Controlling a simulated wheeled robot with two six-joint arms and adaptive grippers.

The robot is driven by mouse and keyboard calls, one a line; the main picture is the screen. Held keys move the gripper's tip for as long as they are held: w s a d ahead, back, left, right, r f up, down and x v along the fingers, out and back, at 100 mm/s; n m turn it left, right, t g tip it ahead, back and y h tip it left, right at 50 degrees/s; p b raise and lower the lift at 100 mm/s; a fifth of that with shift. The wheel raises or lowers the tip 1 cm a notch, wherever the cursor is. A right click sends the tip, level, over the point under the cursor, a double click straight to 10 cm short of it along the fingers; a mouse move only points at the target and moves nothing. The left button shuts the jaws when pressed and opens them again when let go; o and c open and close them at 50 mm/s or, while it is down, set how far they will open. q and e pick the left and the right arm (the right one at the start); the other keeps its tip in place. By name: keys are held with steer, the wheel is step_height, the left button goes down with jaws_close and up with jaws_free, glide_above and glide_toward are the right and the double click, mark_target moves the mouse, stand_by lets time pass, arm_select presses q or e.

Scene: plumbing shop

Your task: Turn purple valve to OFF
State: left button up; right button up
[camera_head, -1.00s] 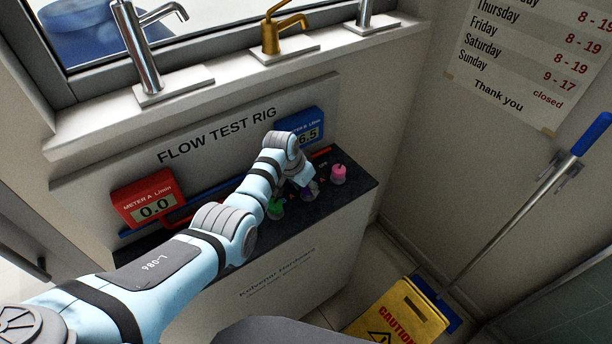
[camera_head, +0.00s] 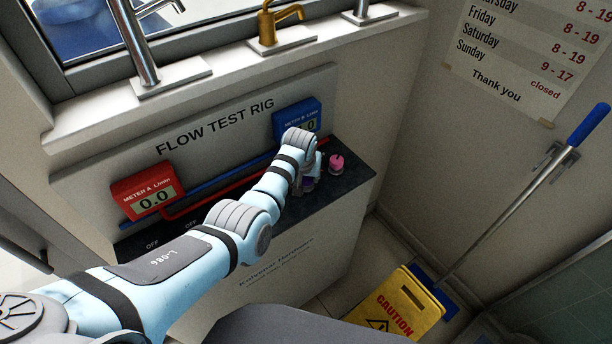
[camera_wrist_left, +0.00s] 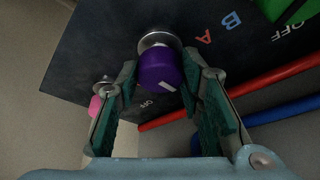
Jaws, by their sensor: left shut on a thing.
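The purple valve (camera_wrist_left: 158,70) is a round knob on a metal stem on the dark counter (camera_head: 345,187). My left gripper (camera_wrist_left: 160,72) is shut on it, one finger on each side. In the head view only a little of the purple valve (camera_head: 308,184) shows below my left gripper (camera_head: 309,172). Blue meter B (camera_head: 297,119) ends in a 0, its first digits hidden by my arm. Red meter A (camera_head: 142,192) reads 0.0. My right gripper is out of view.
A pink valve (camera_head: 336,163) stands close to the right of my gripper. A green valve (camera_wrist_left: 285,8) shows at the wrist view's top edge. Red (camera_wrist_left: 270,88) and blue pipes run along the rig. A yellow caution sign (camera_head: 400,306) stands on the floor at right.

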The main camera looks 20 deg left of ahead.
arm_select(q)
steer(key=o, duration=1.2)
steer(key=shift+w, duration=0.15)
steer(key=shift+c, duration=0.2)
steer(key=v, duration=1.2)
steer(key=shift+w, duration=0.1)
steer(key=shift+d, duration=0.1)
